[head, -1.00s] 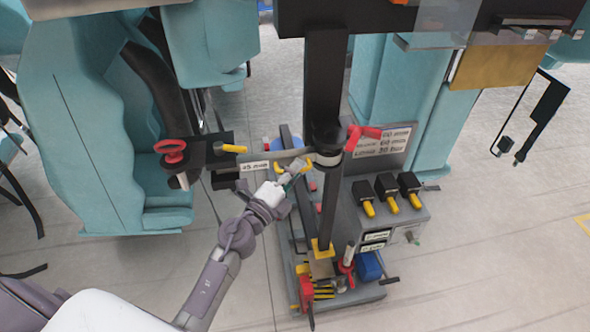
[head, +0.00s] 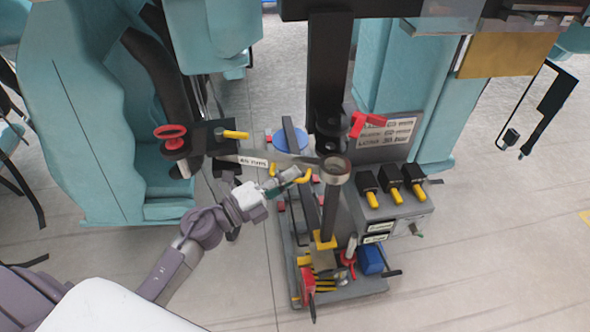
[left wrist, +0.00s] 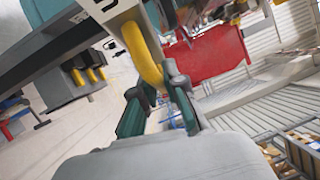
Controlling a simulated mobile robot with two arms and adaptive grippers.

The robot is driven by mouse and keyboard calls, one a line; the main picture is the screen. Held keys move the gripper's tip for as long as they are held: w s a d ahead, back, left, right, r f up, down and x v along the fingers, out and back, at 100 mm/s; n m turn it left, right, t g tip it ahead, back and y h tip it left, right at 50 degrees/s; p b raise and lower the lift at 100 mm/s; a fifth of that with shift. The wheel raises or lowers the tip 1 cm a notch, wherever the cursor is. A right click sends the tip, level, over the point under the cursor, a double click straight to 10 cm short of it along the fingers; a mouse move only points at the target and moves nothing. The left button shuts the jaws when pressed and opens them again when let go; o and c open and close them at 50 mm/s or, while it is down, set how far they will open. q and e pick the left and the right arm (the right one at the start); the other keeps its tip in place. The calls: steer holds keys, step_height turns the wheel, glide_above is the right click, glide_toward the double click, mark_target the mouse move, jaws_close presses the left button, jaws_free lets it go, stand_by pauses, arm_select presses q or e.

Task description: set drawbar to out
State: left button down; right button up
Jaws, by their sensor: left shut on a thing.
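A grey metal bar (head: 300,160) with a white label (head: 253,162) runs from a black bracket at the left to a round metal collar (head: 335,169) by the black column. It looks like the drawbar, but I cannot be sure. My left gripper (head: 292,180) is just below this bar in the head view, shut on a yellow curved handle (head: 306,175). In the left wrist view the handle (left wrist: 146,62) passes down between the green-sided fingers (left wrist: 157,92). Its lower end is partly hidden by them. My right gripper is in neither view.
A red knob (head: 170,132) stands left of the bar. A red lever (head: 370,125) and a printed sign (head: 387,132) are to the right. Black boxes with yellow levers (head: 391,182) are below them. Teal seats (head: 85,120) stand at the left.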

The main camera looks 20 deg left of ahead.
arm_select(q)
steer(key=shift+s+a+f+m+g+h+b, duration=0.1)
steer(key=shift+s+a+m+g+h+b, duration=0.15)
steer(key=shift+s+m+g+h+b, duration=0.5)
steer(key=shift+s+a+r+m+g+h+b, duration=0.1)
steer(key=shift+s+a+m+g+h+b, duration=0.15)
steer(key=shift+s+m+g+h, duration=0.55)
steer(key=shift+s+a+f+m+g+h+b, duration=0.1)
steer(key=shift+s+a+m+g+h+b, duration=0.3)
steer(key=shift+s, duration=0.75)
steer(key=shift+d, duration=0.15)
steer(key=c, duration=1.2)
jaws_free()
steer(key=v, duration=1.2)
steer(key=shift+w, duration=0.1)
